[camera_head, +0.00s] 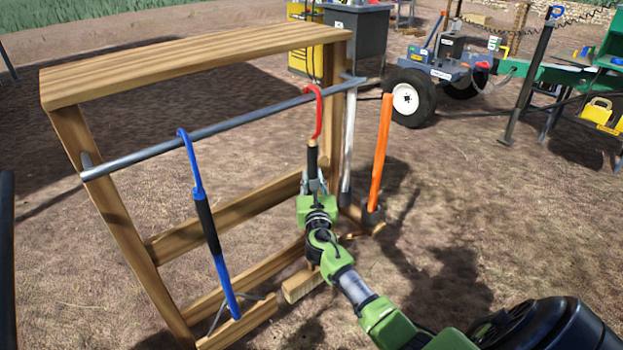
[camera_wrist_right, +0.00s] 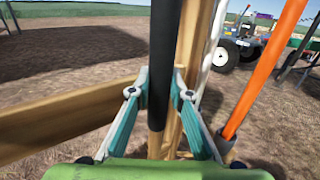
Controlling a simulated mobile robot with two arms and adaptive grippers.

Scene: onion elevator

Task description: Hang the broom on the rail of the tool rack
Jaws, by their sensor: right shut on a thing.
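The broom has a red hook (camera_head: 318,112) at its top, a black grip (camera_head: 312,160) and a wooden brush head (camera_head: 302,284) low down. It stands roughly upright at the tool rack. My right gripper (camera_head: 314,186) is shut on the black grip, which also shows between the fingers in the right wrist view (camera_wrist_right: 163,62). The red hook is at the height of the grey rail (camera_head: 230,122) and overlaps it; I cannot tell if it rests on the rail. My arm hides part of the lower handle. My left gripper is not in view.
The wooden rack (camera_head: 190,62) has a blue-hooked tool (camera_head: 205,215) on the rail at left. A grey-white handle (camera_head: 349,135) and an orange handle (camera_head: 381,150) stand at the right end. A wheeled cart (camera_head: 440,72) is behind. The ground at right is mostly clear.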

